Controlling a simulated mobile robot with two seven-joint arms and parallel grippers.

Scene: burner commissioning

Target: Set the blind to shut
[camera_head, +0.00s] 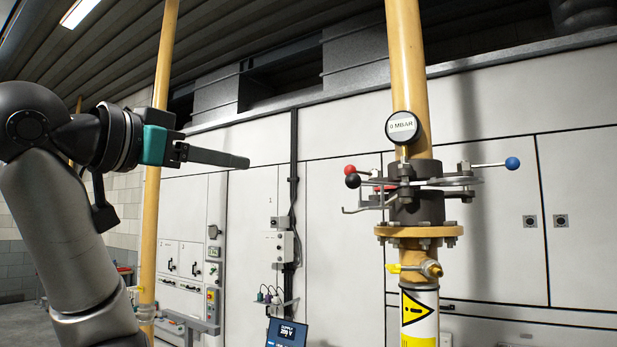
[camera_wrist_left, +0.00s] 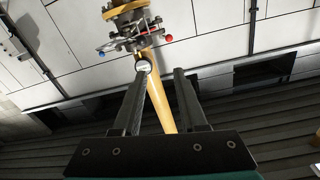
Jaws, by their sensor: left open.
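The blind's dark clamp body (camera_head: 417,208) sits in the yellow vertical pipe (camera_head: 407,55), with thin metal plates around it. A lever with a blue ball (camera_head: 512,163) sticks out to the right. A red ball (camera_head: 349,169) and a black ball (camera_head: 353,181) stick out to the left. I cannot tell the blind's setting. My left gripper (camera_head: 246,162) is left of the blind, apart from it and pointing right. Its two fingers stand apart and empty in the left wrist view (camera_wrist_left: 160,70), with the blind beyond the tips. My right gripper is not in view.
A round gauge (camera_head: 402,127) reading "0 MBAR" sits on the pipe above the blind. Below are an orange flange (camera_head: 418,231) and a small valve with a yellow handle (camera_head: 408,268). Pale cabinets (camera_head: 340,215) stand behind. Free air lies between my left gripper and the blind.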

